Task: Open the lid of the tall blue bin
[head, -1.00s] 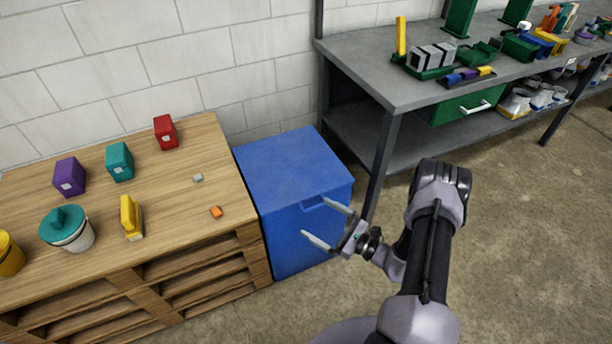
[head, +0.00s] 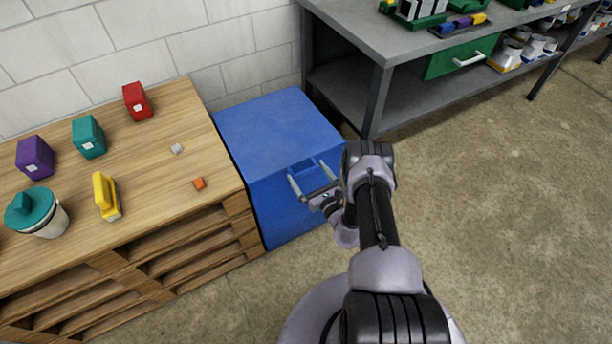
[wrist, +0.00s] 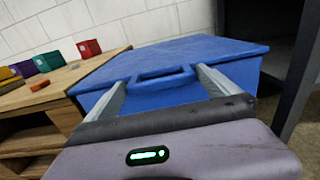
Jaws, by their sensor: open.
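The tall blue bin (head: 290,205) stands on the floor between the wooden bench and the grey workbench. Its flat blue lid (head: 275,125) is closed, with a recessed grip at the front edge. The lid (wrist: 185,50) also shows in the wrist view, with the grip recess (wrist: 163,73) between my fingers. My gripper (head: 310,174) is open and empty at the front of the bin, its fingers pointing toward the lid's front edge on either side of the recess. I cannot tell whether the fingertips touch the bin.
The wooden bench (head: 150,225) stands close against the bin's left side, holding several coloured blocks and a white tub with a teal lid (head: 38,212). The grey workbench (head: 400,35) is at the back right. A block wall is behind the bin. Open floor (head: 500,200) lies to the right.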

